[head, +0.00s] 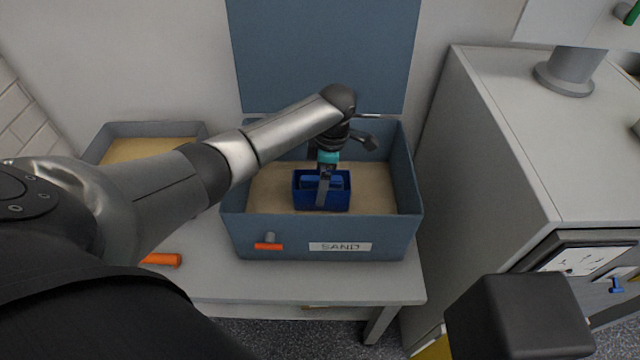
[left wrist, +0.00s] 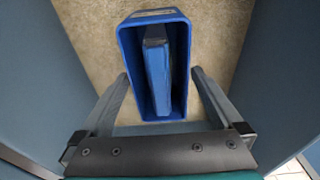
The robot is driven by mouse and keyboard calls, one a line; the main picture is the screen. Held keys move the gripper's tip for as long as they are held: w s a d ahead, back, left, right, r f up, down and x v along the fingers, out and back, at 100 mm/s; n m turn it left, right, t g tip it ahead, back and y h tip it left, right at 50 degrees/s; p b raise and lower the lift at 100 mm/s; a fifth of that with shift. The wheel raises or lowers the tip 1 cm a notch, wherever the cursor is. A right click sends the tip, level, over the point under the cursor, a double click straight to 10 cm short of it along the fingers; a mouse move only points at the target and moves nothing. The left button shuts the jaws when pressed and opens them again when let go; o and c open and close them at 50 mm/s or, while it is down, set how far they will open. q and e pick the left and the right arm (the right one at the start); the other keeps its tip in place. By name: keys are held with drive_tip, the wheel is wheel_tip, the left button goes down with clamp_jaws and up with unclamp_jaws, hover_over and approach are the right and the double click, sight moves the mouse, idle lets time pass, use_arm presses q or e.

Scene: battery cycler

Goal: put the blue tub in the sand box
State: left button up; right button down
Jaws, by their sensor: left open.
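The blue tub (head: 310,206) sits upright on the sand inside the grey-blue sand box (head: 290,240), which is labelled SAND and has its lid raised. The tub holds a blue slab-like block (head: 311,183). In the left wrist view the tub (left wrist: 129,65) and the block (left wrist: 157,75) show from above, with sand around them. My left gripper (head: 323,195) reaches down into the box over the tub. Its fingers are open in the left wrist view (left wrist: 159,78), one on each side of the tub's near end, with small gaps visible. My right gripper is not seen.
The raised lid (head: 322,55) stands behind the box against the wall. The box walls are close around my left gripper. A second tray of sand (head: 155,131) is at the left, and an orange handle (head: 162,259) lies in front of it. A grey cabinet (head: 500,150) stands at the right.

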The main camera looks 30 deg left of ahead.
use_arm(q)
drive_tip(key=r+p, duration=0.1)
drive_tip(key=r, duration=0.1)
drive_tip(key=r+p, duration=0.1)
drive_tip(key=r, duration=0.2)
drive_tip(key=d+r, duration=0.1)
drive_tip(key=r, duration=0.2)
drive_tip(key=shift+w+r+p, duration=0.25)
drive_tip(key=shift+w+p, duration=0.05)
drive_tip(key=shift+p, duration=0.1)
drive_tip(key=shift+r, duration=0.4)
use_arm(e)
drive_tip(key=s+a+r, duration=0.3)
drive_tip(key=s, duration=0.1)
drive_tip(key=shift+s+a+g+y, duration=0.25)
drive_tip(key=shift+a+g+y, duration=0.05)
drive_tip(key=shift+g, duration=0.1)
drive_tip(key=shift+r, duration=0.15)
